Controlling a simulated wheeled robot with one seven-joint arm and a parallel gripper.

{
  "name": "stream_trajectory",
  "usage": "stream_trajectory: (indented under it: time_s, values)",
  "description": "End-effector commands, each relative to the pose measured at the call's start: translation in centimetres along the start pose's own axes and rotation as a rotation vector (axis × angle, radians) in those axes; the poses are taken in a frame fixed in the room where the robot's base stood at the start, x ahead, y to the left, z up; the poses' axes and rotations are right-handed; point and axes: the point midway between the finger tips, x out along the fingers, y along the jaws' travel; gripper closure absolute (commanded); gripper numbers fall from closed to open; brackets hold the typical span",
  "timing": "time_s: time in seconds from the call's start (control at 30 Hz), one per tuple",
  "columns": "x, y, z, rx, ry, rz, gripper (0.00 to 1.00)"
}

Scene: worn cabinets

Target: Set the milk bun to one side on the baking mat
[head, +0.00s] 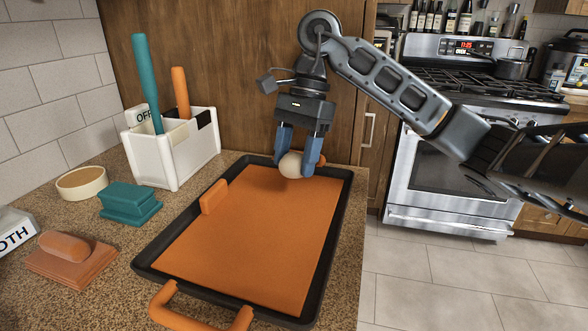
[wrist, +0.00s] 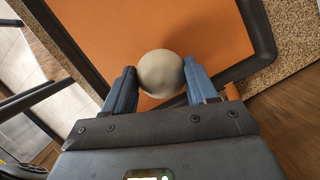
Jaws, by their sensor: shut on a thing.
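The milk bun (head: 291,165) is a pale, round ball. My gripper (head: 299,168) is shut on it, with one blue finger on each side, over the far end of the baking mat. In the wrist view the bun (wrist: 161,73) sits between the two blue fingertips of my gripper (wrist: 160,82). The baking mat (head: 245,240) is a flat orange sheet lying in a black-rimmed tray (head: 148,255). I cannot tell whether the bun touches the mat. Most of the mat is bare.
An orange block (head: 214,196) stands at the mat's left edge. An orange handle (head: 200,318) is at the tray's near end. Left of the tray are a teal block (head: 130,203), a white caddy (head: 172,155) with two handles, a round dish (head: 82,182) and a brown block (head: 70,262).

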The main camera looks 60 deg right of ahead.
Motion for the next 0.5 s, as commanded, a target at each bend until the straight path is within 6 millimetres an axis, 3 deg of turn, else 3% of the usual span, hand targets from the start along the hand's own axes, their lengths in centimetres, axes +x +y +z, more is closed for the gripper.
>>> stream_trajectory:
  time_s: [0.2, 0.5]
  values:
    - [2.6, 0.0, -0.8, 0.001, -0.003, 0.000, 0.77]
    - [2.8, 0.0, -0.9, 0.000, 0.000, 0.000, 0.77]
